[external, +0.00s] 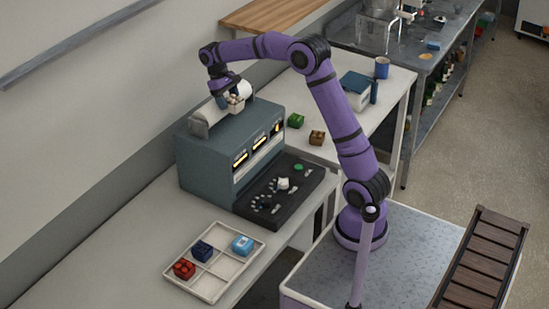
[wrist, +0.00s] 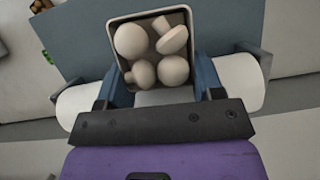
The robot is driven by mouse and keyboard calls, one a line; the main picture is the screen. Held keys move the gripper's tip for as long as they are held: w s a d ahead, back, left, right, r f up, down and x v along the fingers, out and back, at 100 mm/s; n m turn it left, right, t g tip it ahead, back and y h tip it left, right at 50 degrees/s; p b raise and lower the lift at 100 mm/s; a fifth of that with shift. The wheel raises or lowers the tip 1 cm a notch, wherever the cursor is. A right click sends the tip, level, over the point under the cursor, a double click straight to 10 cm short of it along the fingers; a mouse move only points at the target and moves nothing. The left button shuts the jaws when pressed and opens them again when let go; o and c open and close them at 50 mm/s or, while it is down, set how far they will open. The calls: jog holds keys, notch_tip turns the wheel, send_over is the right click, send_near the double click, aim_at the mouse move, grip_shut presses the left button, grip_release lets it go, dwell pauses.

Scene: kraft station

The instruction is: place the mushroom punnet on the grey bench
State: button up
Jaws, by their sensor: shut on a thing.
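A pale grey bench top (external: 120,245) runs along the wall under the machine and tray.
A compartment tray (external: 208,287) holds a red, a dark blue and a light blue block. A black control panel (external: 300,190) fronts the machine. Green (external: 296,120) and brown (external: 317,137) blocks stand on the pale surface behind. A metal bench (external: 410,55) stands farther back.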

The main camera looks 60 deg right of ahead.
jog(key=a+r, duration=0.5)
jog(key=a, duration=0.1)
send_over(217, 238)
jog(key=w, duration=0.1)
notch_tip(217, 238, down, 31)
jog(key=shift+n, duration=0.4)
jog(key=shift+w+d+f, duration=0.1)
jog(key=shift+f, duration=1.8)
jog(key=shift+w+f, duration=0.1)
jog(key=shift+f, duration=1.75)
jog(key=shift+f, duration=0.3)
jog(key=o, duration=1.1)
